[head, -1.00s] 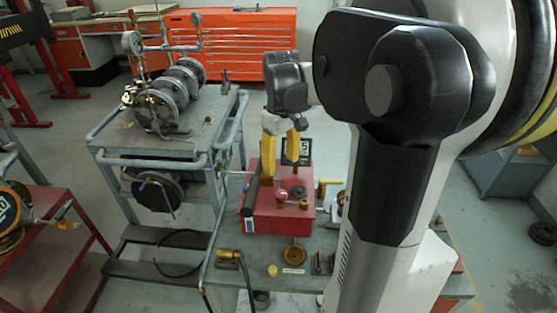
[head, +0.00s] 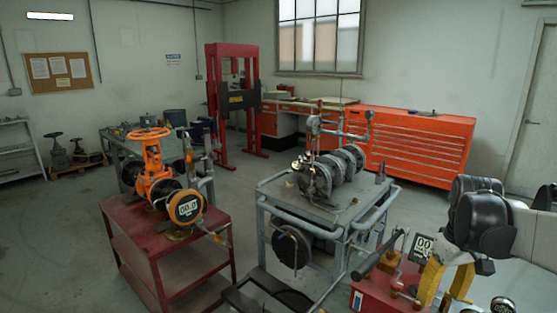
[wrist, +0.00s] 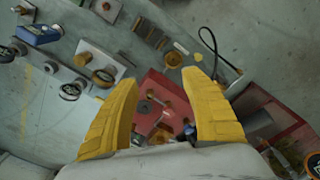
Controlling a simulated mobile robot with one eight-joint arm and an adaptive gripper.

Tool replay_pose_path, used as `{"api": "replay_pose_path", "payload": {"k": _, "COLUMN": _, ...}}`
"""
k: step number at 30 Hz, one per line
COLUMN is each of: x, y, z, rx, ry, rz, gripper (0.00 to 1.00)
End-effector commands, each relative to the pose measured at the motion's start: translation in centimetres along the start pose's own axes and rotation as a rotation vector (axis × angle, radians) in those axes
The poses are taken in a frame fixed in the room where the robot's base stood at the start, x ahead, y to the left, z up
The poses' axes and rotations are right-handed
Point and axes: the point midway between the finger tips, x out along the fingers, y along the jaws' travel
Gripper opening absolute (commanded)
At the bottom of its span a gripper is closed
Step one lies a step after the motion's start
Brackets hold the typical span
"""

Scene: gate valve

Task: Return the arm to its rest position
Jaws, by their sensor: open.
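My gripper (head: 438,296) is at the lower right of the head view, its yellow fingers pointing down, open and empty. It hangs in front of a red box unit (head: 376,291) with a lever and digital gauge. In the wrist view, the two fingers (wrist: 160,78) are spread apart, with the red unit (wrist: 150,84) below and between them. The orange gate valve (head: 154,178) with its handwheel (head: 148,133) stands on a red cart (head: 152,236) at left, well apart from my gripper.
A grey steel stand (head: 268,187) with a flanged assembly (head: 322,175) is between the cart and my gripper. An orange drawer cabinet (head: 415,142) and red press frame (head: 232,95) stand behind. In the wrist view, gauges and fittings (wrist: 105,76) lie on the bench beside the red unit.

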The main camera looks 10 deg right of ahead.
Motion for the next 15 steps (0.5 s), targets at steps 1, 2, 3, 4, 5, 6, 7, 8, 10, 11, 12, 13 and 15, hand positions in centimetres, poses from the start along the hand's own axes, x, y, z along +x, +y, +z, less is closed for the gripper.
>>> {"api": "replay_pose_path", "payload": {"k": 1, "x": -0.3, "y": -1.1, "z": 0.0, "rx": -0.006, "ry": 0.017, "rz": 0.008, "gripper": 0.55}}
{"api": "replay_pose_path", "payload": {"k": 2, "x": -0.5, "y": -1.7, "z": 0.0, "rx": -0.008, "ry": 0.029, "rz": 0.013, "gripper": 0.55}}
{"api": "replay_pose_path", "payload": {"k": 3, "x": -0.7, "y": -2.5, "z": 0.0, "rx": -0.009, "ry": 0.044, "rz": 0.020, "gripper": 0.55}}
{"api": "replay_pose_path", "payload": {"k": 4, "x": -0.8, "y": -3.2, "z": 0.0, "rx": -0.009, "ry": 0.056, "rz": 0.024, "gripper": 0.55}}
{"api": "replay_pose_path", "payload": {"k": 5, "x": -1.0, "y": -3.8, "z": 0.0, "rx": -0.012, "ry": 0.069, "rz": 0.029, "gripper": 0.55}}
{"api": "replay_pose_path", "payload": {"k": 6, "x": -1.2, "y": -4.6, "z": 0.2, "rx": -0.012, "ry": 0.086, "rz": 0.035, "gripper": 0.55}}
{"api": "replay_pose_path", "payload": {"k": 7, "x": -1.4, "y": -5.3, "z": 0.2, "rx": -0.014, "ry": 0.100, "rz": 0.039, "gripper": 0.55}}
{"api": "replay_pose_path", "payload": {"k": 8, "x": -1.5, "y": -6.0, "z": 0.3, "rx": -0.014, "ry": 0.113, "rz": 0.043, "gripper": 0.55}}
{"api": "replay_pose_path", "payload": {"k": 10, "x": -1.9, "y": -7.7, "z": 0.6, "rx": -0.017, "ry": 0.150, "rz": 0.051, "gripper": 0.55}}
{"api": "replay_pose_path", "payload": {"k": 11, "x": -2.0, "y": -8.5, "z": 0.7, "rx": -0.019, "ry": 0.168, "rz": 0.054, "gripper": 0.55}}
{"api": "replay_pose_path", "payload": {"k": 12, "x": -2.1, "y": -9.6, "z": 1.0, "rx": -0.021, "ry": 0.194, "rz": 0.058, "gripper": 0.55}}
{"api": "replay_pose_path", "payload": {"k": 13, "x": -2.3, "y": -10.5, "z": 1.2, "rx": -0.023, "ry": 0.214, "rz": 0.060, "gripper": 0.55}}
{"api": "replay_pose_path", "payload": {"k": 15, "x": -2.5, "y": -12.9, "z": 1.9, "rx": -0.028, "ry": 0.271, "rz": 0.061, "gripper": 0.55}}
